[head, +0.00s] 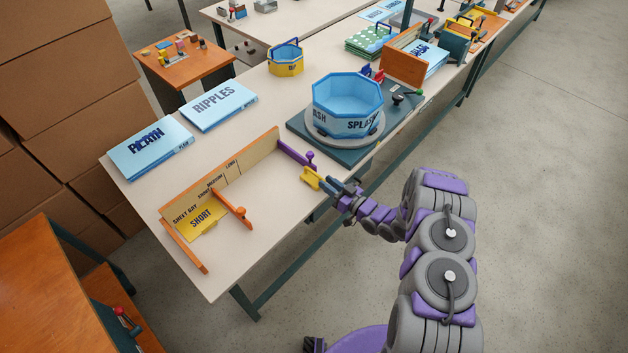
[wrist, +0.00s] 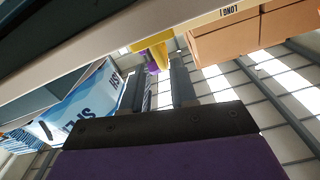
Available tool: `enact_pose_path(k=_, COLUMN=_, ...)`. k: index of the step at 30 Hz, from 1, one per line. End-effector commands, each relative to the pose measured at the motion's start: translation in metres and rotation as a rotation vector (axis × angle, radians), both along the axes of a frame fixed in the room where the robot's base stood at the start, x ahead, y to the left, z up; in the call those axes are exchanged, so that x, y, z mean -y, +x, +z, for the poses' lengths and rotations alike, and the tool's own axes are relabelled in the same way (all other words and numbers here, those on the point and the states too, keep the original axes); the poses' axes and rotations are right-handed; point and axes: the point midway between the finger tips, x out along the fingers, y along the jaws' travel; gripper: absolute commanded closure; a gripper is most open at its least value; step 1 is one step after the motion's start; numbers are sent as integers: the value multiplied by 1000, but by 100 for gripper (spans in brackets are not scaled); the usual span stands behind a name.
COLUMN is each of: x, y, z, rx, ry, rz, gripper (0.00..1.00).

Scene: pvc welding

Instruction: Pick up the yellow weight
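The yellow weight (head: 311,178) is a small notched yellow block near the table's front edge, beside a purple bar with an upright knob (head: 310,157). My gripper (head: 330,184) is just to its right, with its fingertips close to the weight. In the wrist view, the two dark fingers (wrist: 158,70) stand apart with a gap between them. A yellow piece, which looks like the weight (wrist: 152,40), shows past the fingertips, with purple next to it. Whether a fingertip touches the weight I cannot tell.
A blue octagonal "SPLASH" tub (head: 346,100) stands on a round turntable over a dark base (head: 302,124) behind. The tabletop between sheet box and front edge (head: 265,225) is clear.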

Motion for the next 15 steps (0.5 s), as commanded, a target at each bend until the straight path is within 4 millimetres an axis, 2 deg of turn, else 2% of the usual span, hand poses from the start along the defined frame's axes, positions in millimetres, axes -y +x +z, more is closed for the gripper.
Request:
enact_pose_path(k=3, x=-10, y=7, z=-1, rx=1, ry=0, rz=2, gripper=73)
enact_pose_path(k=10, x=-19, y=15, z=1, rx=2, ry=3, rz=1, gripper=73)
enact_pose_path(k=15, x=-37, y=29, z=5, rx=3, ry=4, rz=3, gripper=73)
